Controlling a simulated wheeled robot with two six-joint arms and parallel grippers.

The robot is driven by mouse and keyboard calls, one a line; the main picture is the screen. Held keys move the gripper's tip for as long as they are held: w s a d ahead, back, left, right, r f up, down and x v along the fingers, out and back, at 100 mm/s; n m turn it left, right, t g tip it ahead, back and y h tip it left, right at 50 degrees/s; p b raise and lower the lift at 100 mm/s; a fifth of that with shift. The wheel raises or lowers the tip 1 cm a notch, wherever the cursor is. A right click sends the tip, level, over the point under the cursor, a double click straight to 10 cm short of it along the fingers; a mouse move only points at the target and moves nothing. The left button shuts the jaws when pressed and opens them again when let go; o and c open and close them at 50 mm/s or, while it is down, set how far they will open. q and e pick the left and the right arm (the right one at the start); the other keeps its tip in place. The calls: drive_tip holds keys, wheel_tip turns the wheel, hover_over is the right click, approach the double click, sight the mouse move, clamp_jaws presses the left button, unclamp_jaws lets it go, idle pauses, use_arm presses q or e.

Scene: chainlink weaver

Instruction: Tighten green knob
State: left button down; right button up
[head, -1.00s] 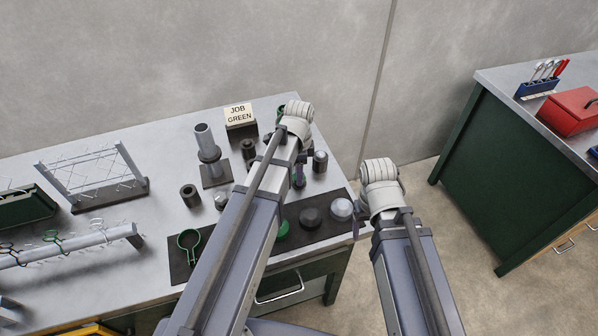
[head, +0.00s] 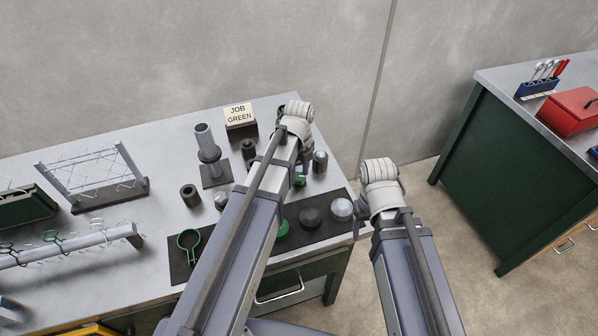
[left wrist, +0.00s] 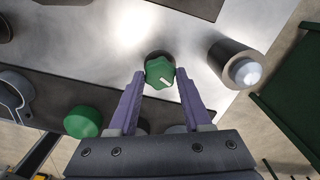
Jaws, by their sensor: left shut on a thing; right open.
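The green knob (left wrist: 160,72) has a white mark on its face and sits on a dark round base on the bench, between my left fingertips in the left wrist view. A bit of its green shows in the head view (head: 300,180). My left gripper (left wrist: 161,78) is shut on it from above; the arm hides most of this in the head view. My right gripper (head: 357,228) is mostly hidden by its own arm off the bench's right edge, apart from the objects. The sign (head: 239,114) reads JOB GREEN.
A grey-capped dark cylinder (head: 320,161) stands close right of the knob. A dark mat (head: 322,232) in front carries green, black and grey round pieces. A tall grey post (head: 205,143) and a wire rack (head: 93,172) stand to the left. Another bench (head: 480,170) is at right.

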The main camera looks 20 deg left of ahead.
sight(299, 175)
use_arm(q)
drive_tip(key=m, duration=0.6)
drive_tip(key=shift+m, duration=0.4)
idle(0.4)
drive_tip(key=shift+c, duration=1.7)
unclamp_jaws()
wheel_tip(299, 175, up, 8)
drive_tip(key=p, duration=0.8)
drive_tip(key=shift+f, duration=0.1)
